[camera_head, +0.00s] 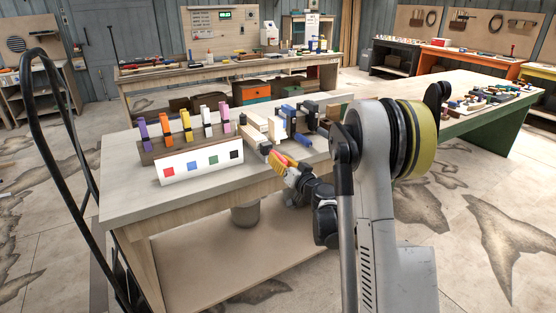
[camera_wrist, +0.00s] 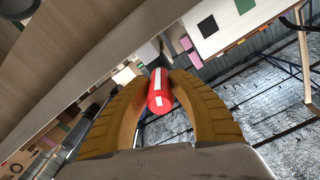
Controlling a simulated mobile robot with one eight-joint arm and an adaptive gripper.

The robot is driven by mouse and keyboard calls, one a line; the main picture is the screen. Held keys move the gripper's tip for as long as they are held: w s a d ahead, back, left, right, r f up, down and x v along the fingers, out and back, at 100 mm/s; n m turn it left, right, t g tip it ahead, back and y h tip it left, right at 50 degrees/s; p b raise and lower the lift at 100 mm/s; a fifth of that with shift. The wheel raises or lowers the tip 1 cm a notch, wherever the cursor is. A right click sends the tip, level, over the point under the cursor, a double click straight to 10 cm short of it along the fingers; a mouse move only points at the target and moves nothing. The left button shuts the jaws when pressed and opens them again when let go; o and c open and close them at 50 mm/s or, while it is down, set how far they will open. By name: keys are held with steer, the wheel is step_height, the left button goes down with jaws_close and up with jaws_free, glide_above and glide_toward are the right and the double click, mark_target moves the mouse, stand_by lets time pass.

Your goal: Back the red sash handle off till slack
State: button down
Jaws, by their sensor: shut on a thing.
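The red sash handle (camera_wrist: 159,92) is a red cylinder with a white stripe along it. In the wrist view it lies between the two yellow fingers of my gripper (camera_wrist: 160,92), which are shut on it. In the head view my gripper (camera_head: 284,166) is at the front edge of the workbench (camera_head: 190,203), with a bit of red (camera_head: 282,160) showing at the fingers. The clamp's bar and jaws behind the handle are largely hidden, so I cannot tell how tight it is.
A white card with red, blue, green and black squares (camera_head: 201,167) stands on the bench. Behind it are purple, orange, yellow, white and pink clamps (camera_head: 185,126). Wood pieces and blue clamps (camera_head: 290,118) lie near my arm. Open floor (camera_head: 480,230) is at the right.

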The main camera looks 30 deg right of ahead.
steer(key=shift+n, duration=1.1)
steer(key=c, duration=1.2)
jaws_free()
steer(key=s, duration=1.2)
steer(key=shift+d, duration=0.2)
